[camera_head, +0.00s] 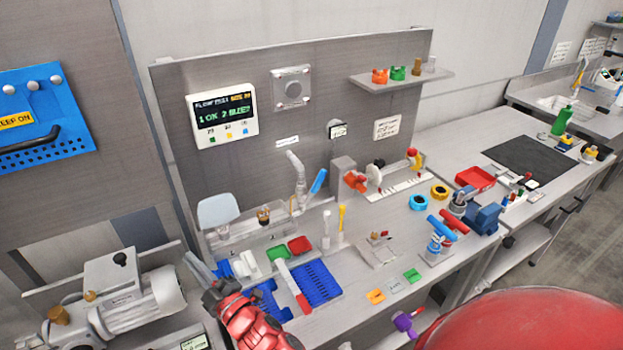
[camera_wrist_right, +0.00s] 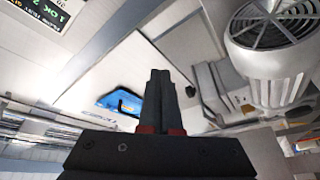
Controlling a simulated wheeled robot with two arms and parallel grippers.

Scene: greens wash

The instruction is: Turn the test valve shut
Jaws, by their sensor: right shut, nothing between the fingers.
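Which fitting is the test valve is not labelled clearly enough to tell. A tap with a blue lever (camera_head: 318,182) stands at the back of the bench, its lever slanting up to the right. To its right, a red-orange fitting (camera_head: 355,181) sits by a grey block, with a pale disc beside it. My right gripper (camera_head: 212,290) is low and left, between the motor pump and the blue trays, apart from both fittings. In the right wrist view its fingers (camera_wrist_right: 158,88) are together and empty. My left gripper is not in view.
A motor pump (camera_head: 140,300) stands left of the gripper; its fan housing (camera_wrist_right: 272,65) is close in the wrist view. A blue tray (camera_head: 322,284) lies to the gripper's right. A wall display (camera_head: 222,113) and shelf (camera_head: 402,79) are behind. A dark mat (camera_head: 530,158) lies far right.

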